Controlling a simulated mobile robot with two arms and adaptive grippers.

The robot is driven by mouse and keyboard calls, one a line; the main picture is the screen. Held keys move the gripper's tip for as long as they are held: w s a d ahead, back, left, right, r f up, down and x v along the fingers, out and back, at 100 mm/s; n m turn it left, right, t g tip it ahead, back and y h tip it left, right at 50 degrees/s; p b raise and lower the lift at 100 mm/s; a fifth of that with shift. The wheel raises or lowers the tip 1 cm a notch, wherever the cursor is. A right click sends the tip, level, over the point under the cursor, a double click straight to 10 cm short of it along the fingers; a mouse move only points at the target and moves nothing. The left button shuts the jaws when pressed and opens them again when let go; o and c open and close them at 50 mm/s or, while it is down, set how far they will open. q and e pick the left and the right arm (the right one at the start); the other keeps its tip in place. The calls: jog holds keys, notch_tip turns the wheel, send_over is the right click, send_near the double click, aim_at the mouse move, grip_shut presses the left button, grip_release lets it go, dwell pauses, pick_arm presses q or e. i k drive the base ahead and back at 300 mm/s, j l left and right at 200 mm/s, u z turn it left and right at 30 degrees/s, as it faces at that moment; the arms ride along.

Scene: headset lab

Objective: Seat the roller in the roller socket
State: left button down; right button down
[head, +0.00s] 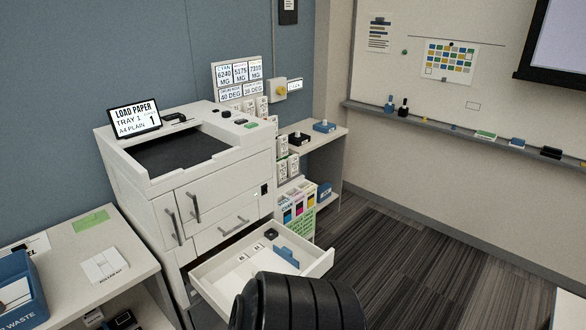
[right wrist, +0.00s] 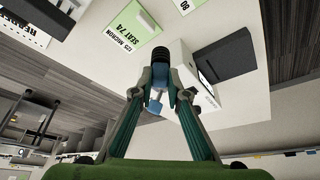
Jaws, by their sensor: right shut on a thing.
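In the right wrist view my right gripper (right wrist: 160,85) is shut on a small part with a dark ribbed end (right wrist: 179,54) and a blue piece (right wrist: 156,106), which looks like the roller. The fingers hide much of it. I cannot make out the roller socket in either view. In the head view the white printer (head: 184,185) has its lower drawer (head: 318,266) pulled open. My left gripper is not in view.
A dark grey block (right wrist: 222,55) is close to the right of the held part. In the head view, a side table (head: 66,264) at left holds a white packet (head: 105,265) and a blue waste bin (head: 18,285). Striped carpet (head: 400,240) lies clear at right.

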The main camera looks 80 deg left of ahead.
aim_at(273, 236)
jog(key=u, duration=0.45)
jog(key=j+u, duration=0.15)
jog(key=u, duration=0.7)
jog(key=i+j+u, duration=0.1)
jog(key=u, duration=0.3)
jog(key=i+j+u, duration=0.3)
jog(key=u, duration=0.2)
jog(key=i+j+u, duration=0.15)
jog(key=i+u, duration=0.15)
jog(key=u, duration=0.2)
jog(key=i+u, duration=0.35)
jog(key=u, duration=0.15)
